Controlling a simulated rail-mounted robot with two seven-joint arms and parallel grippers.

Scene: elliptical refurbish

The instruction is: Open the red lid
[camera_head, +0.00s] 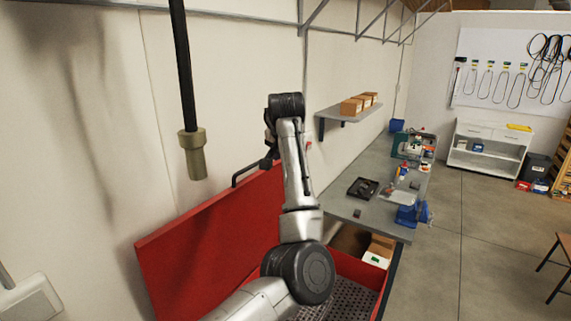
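The red lid (205,245) is raised and leans back towards the wall, tilted upright above the red box (357,270). A black bar handle (245,172) shows at the lid's upper edge. One arm comes in from the bottom, left of centre, and I take it as my left. Its gripper (267,163) is small and dark, at the right end of the handle. My wrist partly hides it, so I cannot tell whether its fingers are open or grip the handle. The arm covers part of the lid and box. My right gripper is out of view.
The box has a dark perforated floor (352,301) and small cartons (379,250) at its far end. A grey workbench (345,205) with tools and a blue vise (411,214) stands beyond. A dark rod (183,70) hangs at the left.

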